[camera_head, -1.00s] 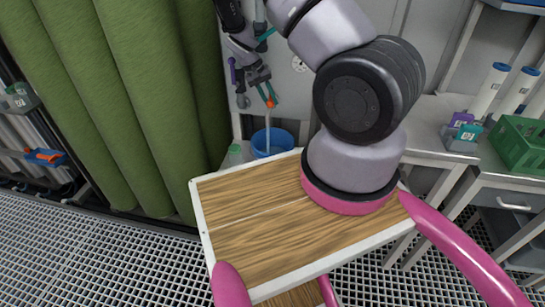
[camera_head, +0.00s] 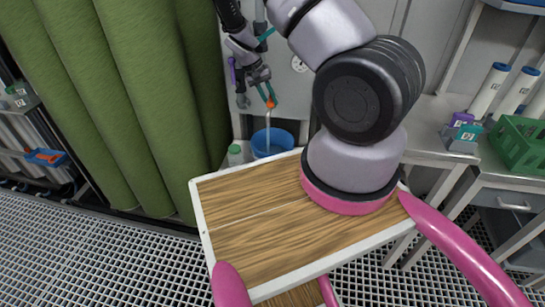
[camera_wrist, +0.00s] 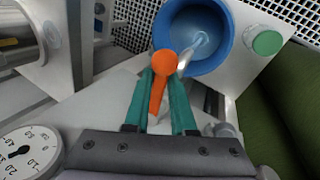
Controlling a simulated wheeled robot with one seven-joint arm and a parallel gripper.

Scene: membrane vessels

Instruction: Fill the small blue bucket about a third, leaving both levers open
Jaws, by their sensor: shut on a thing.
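The small blue bucket (camera_head: 281,150) stands upright below the pipework, behind my wooden deck. In the wrist view the bucket (camera_wrist: 160,32) shows its open top, and a clear stream runs down into pale water inside it. The exact level is hard to read. An orange lever (camera_wrist: 157,98) lies between the teal fingers of my gripper (camera_wrist: 166,88), which is shut on it. In the head view my gripper (camera_head: 268,94) is above the bucket, apart from it. A purple lever (camera_head: 233,70) shows to the left of my gripper, higher up.
A pressure gauge (camera_wrist: 30,152) sits close at lower left in the wrist view. Green curtains (camera_head: 130,100) hang at left. A bench with a green crate (camera_head: 522,142) is at right.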

